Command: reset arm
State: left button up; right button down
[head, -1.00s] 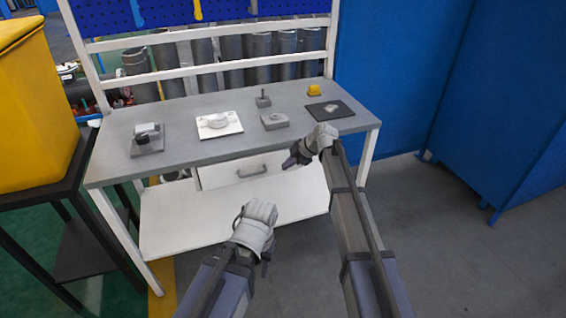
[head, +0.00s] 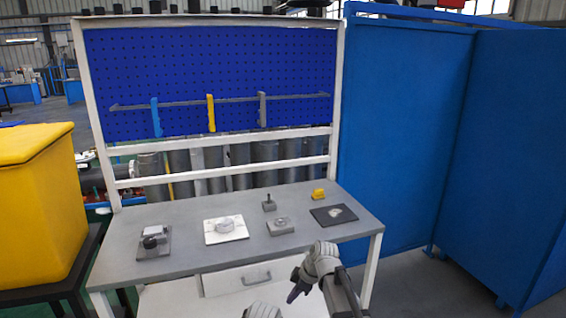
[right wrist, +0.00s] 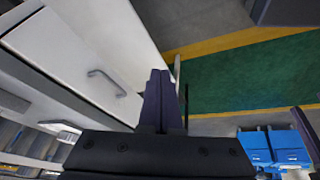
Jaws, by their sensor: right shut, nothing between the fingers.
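My right gripper (head: 294,291) is in front of the workbench's front edge, below the tabletop. It is shut and empty; its closed dark fingers (right wrist: 158,97) also show in the right wrist view, beside the white drawer front. My left gripper shows only as a grey wrist part (head: 262,311) at the bottom edge of the head view; its fingers are out of frame. On the grey workbench (head: 180,262) stand a white plate with a round flanged part (head: 225,228), a dark block fixture (head: 154,242), a grey block (head: 280,226), a small post block (head: 269,203), a yellow piece (head: 318,194) and a black mat (head: 324,217).
A blue pegboard (head: 200,75) with hanging tools rises behind the bench. A yellow bin (head: 38,205) stands at the left, and blue cabinets (head: 400,130) at the right. A drawer (head: 235,280) sits under the tabletop.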

jog(key=s+d+r+m+g+h+p, duration=0.1)
jog(key=s+m+h, duration=0.2)
jog(key=s, duration=0.9)
jog(key=s+d+r+m+g+h+p, duration=0.1)
jog(key=s+d+m+h+p, duration=0.1)
jog(key=s+m, duration=0.6)
jog(key=shift+s+m+h, duration=0.4)
jog(key=shift+s, duration=1.7)
